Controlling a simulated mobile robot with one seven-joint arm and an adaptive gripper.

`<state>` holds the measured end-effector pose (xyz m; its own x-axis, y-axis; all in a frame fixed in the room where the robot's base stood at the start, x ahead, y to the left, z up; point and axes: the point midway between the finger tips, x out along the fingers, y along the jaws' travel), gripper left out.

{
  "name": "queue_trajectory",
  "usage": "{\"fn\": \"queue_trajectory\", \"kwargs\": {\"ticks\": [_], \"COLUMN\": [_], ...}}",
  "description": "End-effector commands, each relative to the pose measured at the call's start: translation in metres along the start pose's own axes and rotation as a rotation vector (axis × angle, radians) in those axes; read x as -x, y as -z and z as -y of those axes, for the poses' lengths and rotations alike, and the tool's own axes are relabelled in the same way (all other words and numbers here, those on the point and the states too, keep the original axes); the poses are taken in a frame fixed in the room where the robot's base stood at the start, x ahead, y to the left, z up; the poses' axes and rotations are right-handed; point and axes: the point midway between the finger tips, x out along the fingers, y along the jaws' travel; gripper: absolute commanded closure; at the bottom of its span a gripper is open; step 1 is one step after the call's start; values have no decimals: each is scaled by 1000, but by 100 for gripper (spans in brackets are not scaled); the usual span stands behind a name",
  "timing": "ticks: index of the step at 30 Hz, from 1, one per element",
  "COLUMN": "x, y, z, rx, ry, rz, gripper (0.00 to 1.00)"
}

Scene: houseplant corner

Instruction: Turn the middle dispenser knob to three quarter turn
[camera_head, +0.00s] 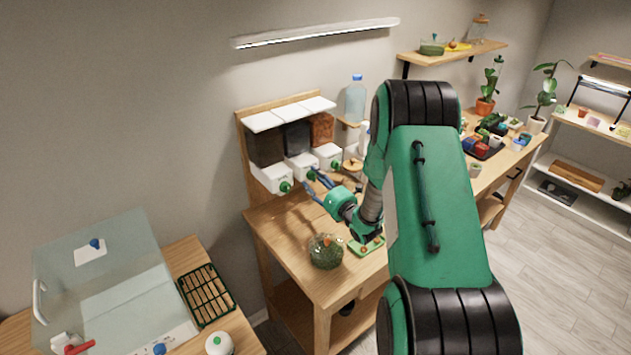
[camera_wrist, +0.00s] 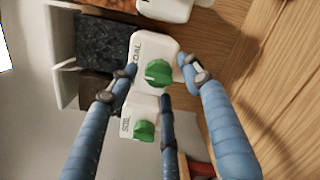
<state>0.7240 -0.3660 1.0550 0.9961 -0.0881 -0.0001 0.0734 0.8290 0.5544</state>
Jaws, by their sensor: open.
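The middle dispenser (camera_head: 299,164) is a white box under a dark bin, between two similar dispensers. In the wrist view its front (camera_wrist: 172,51) is marked with letters ending in "COAL". Its green knob (camera_wrist: 158,73) has a raised grip ridge that lies at a slant in the picture. My gripper (camera_wrist: 161,82) has three blue fingers spread open around this knob, with the tips close to the dispenser front. I cannot tell whether any finger touches it. In the head view my gripper (camera_head: 318,181) is at the middle dispenser, and its fingers partly cover that area.
The left dispenser (camera_head: 270,177), marked "SOIL" in the wrist view, has its green knob (camera_wrist: 144,130) close to my fingers. The right dispenser (camera_head: 328,153) is close too. A round glass terrarium (camera_head: 325,252) and a green tray (camera_head: 364,246) stand on the wooden bench (camera_head: 283,228) below.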

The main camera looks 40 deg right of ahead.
Motion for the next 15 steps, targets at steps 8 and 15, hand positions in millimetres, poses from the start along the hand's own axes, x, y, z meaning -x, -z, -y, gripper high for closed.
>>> {"fn": "queue_trajectory", "kwargs": {"ticks": [8,15], "x": [0,1], "y": [0,1], "z": [0,0], "rx": [0,-1], "ry": [0,1], "rz": [0,-2], "gripper": [79,96]}}
